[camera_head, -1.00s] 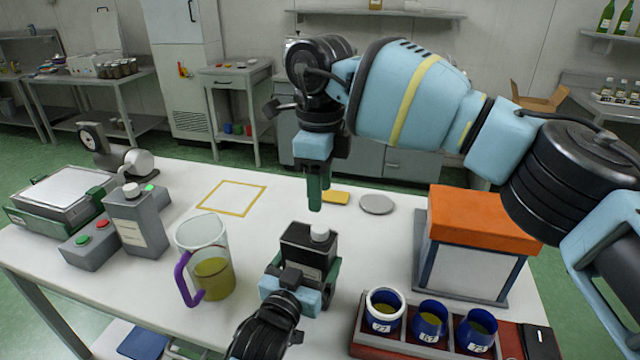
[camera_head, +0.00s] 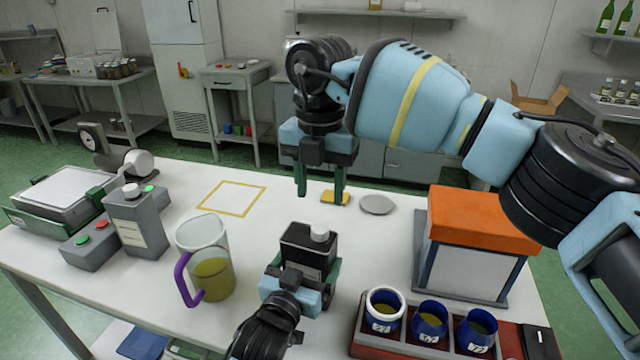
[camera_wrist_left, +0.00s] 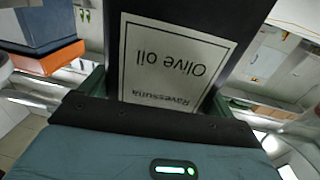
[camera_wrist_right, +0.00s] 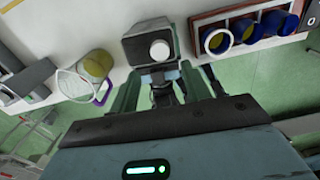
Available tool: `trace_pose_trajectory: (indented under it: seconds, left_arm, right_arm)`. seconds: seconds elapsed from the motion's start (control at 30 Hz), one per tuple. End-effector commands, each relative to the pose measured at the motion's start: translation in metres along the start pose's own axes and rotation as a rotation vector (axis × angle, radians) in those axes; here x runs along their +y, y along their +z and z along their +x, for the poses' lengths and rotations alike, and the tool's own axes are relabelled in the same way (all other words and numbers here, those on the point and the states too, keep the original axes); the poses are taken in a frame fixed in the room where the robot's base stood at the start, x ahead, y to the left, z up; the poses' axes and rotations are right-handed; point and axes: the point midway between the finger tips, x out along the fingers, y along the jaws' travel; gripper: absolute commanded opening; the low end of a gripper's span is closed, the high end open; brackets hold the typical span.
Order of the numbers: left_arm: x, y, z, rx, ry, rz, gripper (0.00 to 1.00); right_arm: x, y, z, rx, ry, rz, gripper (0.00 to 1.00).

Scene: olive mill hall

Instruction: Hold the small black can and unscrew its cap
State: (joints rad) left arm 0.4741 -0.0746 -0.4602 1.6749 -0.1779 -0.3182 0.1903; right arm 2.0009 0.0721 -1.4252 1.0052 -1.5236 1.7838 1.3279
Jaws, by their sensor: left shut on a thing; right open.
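The small black can (camera_head: 304,250) with a white cap (camera_head: 319,233) stands upright, front centre, over the white table. My left gripper (camera_head: 302,273) is shut on its body from the front. In the left wrist view, the can's "Olive oil" label (camera_wrist_left: 175,65) fills the space between the fingers, upside down. My right gripper (camera_head: 320,195) is open and empty, pointing down above and behind the can, apart from it. In the right wrist view, the white cap (camera_wrist_right: 159,50) shows between the spread fingers (camera_wrist_right: 158,90). The can's base is hidden by the left gripper.
A jug (camera_head: 207,262) with a purple handle and a grey can (camera_head: 137,228) stand to the left. A rack (camera_head: 400,345) of blue cups and an orange-topped box (camera_head: 480,222) are to the right. A yellow pad (camera_head: 335,198) and grey disc (camera_head: 376,205) lie behind.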

Motion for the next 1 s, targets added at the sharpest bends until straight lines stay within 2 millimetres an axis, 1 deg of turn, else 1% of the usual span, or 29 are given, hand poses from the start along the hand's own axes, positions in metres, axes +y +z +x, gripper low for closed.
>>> trace_pose_trajectory:
  seconds: [0.1, 0.3, 0.5, 0.63, 0.83, 0.93, 1.0]
  left_arm:
    - [0.000, 0.001, 0.000, -0.003, 0.000, 0.001, 0.25]
    - [0.000, 0.001, 0.000, -0.003, 0.000, 0.001, 0.25]
    - [0.000, 0.001, 0.000, -0.003, 0.000, 0.001, 0.25]
    - [0.000, 0.002, 0.000, -0.003, 0.000, 0.001, 0.25]
    - [0.000, 0.002, 0.000, -0.003, 0.000, 0.001, 0.25]
    - [0.000, 0.002, 0.000, -0.003, 0.000, 0.001, 0.25]
    - [0.000, 0.002, 0.000, -0.003, 0.000, 0.001, 0.25]
  right_arm:
    - [0.000, 0.000, 0.000, 0.000, 0.000, 0.190, 0.47]
    - [0.000, 0.000, 0.000, 0.000, 0.000, 0.487, 0.47]
    - [0.000, 0.000, 0.000, 0.000, -0.001, 0.669, 0.47]
    - [0.000, 0.000, 0.000, 0.000, -0.001, 0.715, 0.47]
    - [0.000, 0.000, 0.002, 0.000, -0.001, 0.724, 0.47]
    - [0.000, 0.000, 0.008, 0.000, -0.002, 0.723, 0.47]
    - [0.000, 0.000, 0.015, 0.000, -0.003, 0.722, 0.47]
